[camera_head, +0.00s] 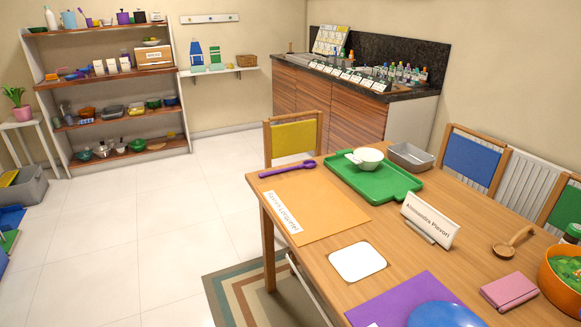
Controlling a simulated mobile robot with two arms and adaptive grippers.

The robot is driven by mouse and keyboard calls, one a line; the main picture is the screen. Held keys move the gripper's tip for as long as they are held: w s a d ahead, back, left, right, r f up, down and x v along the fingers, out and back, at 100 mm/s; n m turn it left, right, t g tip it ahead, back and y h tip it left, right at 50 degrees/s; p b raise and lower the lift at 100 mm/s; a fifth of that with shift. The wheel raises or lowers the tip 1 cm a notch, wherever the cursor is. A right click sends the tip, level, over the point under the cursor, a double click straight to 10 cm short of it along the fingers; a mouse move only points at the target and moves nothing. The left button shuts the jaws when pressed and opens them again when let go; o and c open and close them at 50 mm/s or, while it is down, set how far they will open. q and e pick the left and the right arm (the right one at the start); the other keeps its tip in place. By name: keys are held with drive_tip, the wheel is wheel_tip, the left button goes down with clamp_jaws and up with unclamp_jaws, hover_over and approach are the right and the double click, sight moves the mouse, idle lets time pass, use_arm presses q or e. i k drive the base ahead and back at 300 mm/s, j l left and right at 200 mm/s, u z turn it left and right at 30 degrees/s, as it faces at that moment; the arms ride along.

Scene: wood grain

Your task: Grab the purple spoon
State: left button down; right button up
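The purple spoon (288,169) lies on the wooden table near its far left corner, at the top of an orange placemat (325,205). Its handle points left and its bowl is at the right end. The spoon's bowl end is close to the left edge of a green tray (391,190). No gripper or arm of mine shows in the head view.
On the table (305,258) are a white bowl (369,156) on the tray, a grey metal pan (411,155), a name card (431,219), a wooden ladle (513,242) and an orange bowl (562,279). A yellow-backed chair (293,139) stands behind the spoon.

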sight(307, 163)
drive_tip(key=i, duration=0.95)
